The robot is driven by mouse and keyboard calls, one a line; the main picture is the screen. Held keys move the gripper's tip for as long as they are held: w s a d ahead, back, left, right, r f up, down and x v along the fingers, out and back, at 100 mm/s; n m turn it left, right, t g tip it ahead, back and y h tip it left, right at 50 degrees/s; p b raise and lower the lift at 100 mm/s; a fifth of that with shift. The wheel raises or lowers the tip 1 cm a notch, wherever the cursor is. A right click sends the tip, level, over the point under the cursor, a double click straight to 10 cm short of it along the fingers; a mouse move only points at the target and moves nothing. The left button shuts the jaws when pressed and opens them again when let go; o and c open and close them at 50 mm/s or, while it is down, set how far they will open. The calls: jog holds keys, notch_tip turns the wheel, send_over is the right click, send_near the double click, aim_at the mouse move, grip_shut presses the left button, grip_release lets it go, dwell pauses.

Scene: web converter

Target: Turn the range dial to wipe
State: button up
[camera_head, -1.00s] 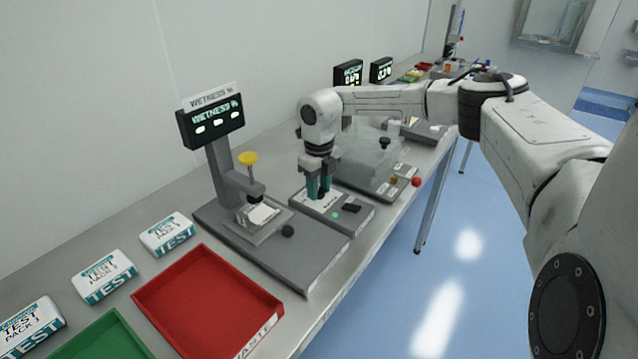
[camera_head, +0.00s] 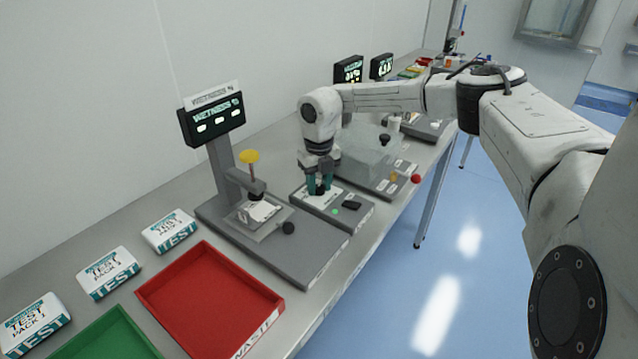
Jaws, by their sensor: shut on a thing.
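My gripper (camera_head: 319,187) points down over a small grey control box (camera_head: 354,216) in the middle of the bench. Its teal fingers are closed around a small dark knob, the range dial (camera_head: 320,191), on the left part of the box's top. The fingers hide most of the dial, and its pointer direction and label cannot be read. The box's top also carries a white label plate, a lit green light (camera_head: 335,211) and a black switch (camera_head: 352,206).
Left of the box stands a wetness tester (camera_head: 285,250) with a display (camera_head: 212,119) and yellow knob (camera_head: 250,156). A clear-covered station (camera_head: 371,150) stands close behind. A red tray (camera_head: 210,300), green tray (camera_head: 105,340) and several test packs (camera_head: 109,271) lie at front left.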

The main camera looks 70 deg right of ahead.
aim_at(319, 187)
jog(key=o, duration=1)
jog(key=shift+o, duration=0.2)
jog(key=shift+r, duration=0.1)
notch_tip(319, 187, up, 11)
jog(key=b, duration=0.1)
